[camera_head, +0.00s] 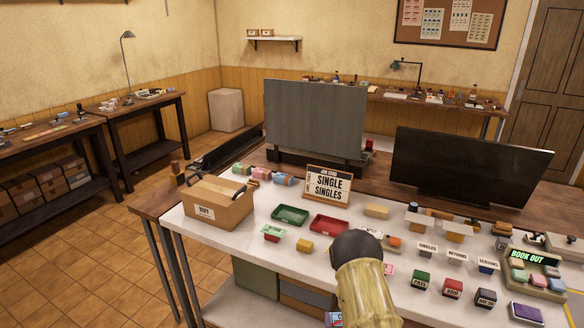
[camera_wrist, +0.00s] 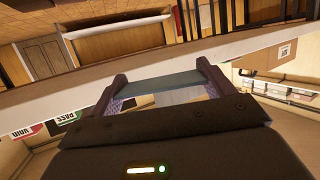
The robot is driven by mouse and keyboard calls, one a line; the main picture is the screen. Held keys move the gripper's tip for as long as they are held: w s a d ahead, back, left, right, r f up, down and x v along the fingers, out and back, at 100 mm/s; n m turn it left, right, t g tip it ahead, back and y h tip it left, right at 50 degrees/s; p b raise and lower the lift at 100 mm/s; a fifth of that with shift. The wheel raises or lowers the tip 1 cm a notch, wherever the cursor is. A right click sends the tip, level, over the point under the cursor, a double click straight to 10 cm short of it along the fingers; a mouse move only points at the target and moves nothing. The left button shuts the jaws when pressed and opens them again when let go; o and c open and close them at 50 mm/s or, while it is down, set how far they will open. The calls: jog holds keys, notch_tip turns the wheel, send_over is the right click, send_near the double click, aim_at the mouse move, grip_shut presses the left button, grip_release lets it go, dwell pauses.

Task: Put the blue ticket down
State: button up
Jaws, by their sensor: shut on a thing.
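My gripper (camera_wrist: 162,84) is shut on a flat, dull blue-teal ticket (camera_wrist: 168,85) in the wrist view. The ticket spans between the two purple-grey fingers. It is held in the air, with the white counter's edge behind it. In the head view my arm hides the gripper, and I cannot make out the held ticket there. A green tray (camera_head: 290,216) and a red tray (camera_head: 331,225) sit on the white counter (camera_head: 225,245), left of and beyond my arm.
A cardboard box (camera_head: 218,203) stands at the counter's left end. PASS (camera_head: 421,280) and VOID (camera_head: 452,287) stamps and a lit BOOK OUT stand (camera_head: 532,258) crowd the right. Bare counter shows near the front left.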

jog(key=s+f, duration=0.4)
jog(key=f, duration=0.1)
jog(key=shift+s+f, duration=0.2)
dwell(0.4)
